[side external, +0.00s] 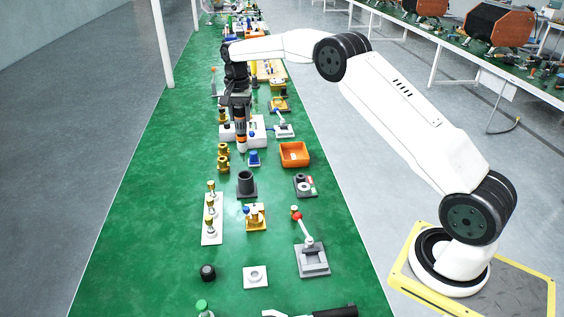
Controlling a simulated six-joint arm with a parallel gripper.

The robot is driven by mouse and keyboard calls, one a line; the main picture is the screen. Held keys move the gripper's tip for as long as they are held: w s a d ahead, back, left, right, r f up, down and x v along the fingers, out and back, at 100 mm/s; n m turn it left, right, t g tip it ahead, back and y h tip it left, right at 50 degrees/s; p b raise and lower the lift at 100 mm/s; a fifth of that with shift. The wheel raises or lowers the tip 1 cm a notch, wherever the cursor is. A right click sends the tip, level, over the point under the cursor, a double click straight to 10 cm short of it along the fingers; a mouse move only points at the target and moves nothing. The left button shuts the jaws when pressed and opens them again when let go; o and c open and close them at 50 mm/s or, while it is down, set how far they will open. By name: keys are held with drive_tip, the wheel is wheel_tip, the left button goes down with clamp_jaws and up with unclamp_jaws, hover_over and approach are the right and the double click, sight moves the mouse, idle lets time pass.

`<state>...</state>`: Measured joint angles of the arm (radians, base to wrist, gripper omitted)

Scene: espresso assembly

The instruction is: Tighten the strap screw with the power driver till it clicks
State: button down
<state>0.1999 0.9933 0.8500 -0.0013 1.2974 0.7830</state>
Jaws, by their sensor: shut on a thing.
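My gripper (236,99) hangs down over the far half of the green bench. It is shut on the power driver (240,128), a dark and orange tool held roughly upright. The driver's lower end is in front of or over a white block (257,132); I cannot tell whether it touches anything. The strap screw is too small or hidden to make out in this view.
Brass parts (223,158) stand just in front of the driver, with a small blue and white part (254,158) beside them. An orange bin (295,154) is to the right. A black cup (246,183) stands nearer.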

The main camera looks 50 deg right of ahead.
drive_tip(key=shift+s+a, duration=0.1)
idle(0.3)
drive_tip(key=s+a+f, duration=0.1)
drive_tip(key=s+a, duration=0.5)
drive_tip(key=s, duration=0.2)
drive_tip(key=shift+s+f, duration=0.3)
drive_tip(key=shift+s, duration=0.05)
drive_tip(key=shift+f, duration=0.15)
idle(0.5)
wheel_tip(320, 180, down, 6)
idle(1.0)
drive_tip(key=shift+f, duration=0.4)
idle(1.6)
drive_tip(key=shift+s+f, duration=0.15)
drive_tip(key=shift+f, duration=0.2)
idle(0.8)
drive_tip(key=shift+s+r, duration=0.1)
drive_tip(key=shift+r, duration=0.15)
idle(1.1)
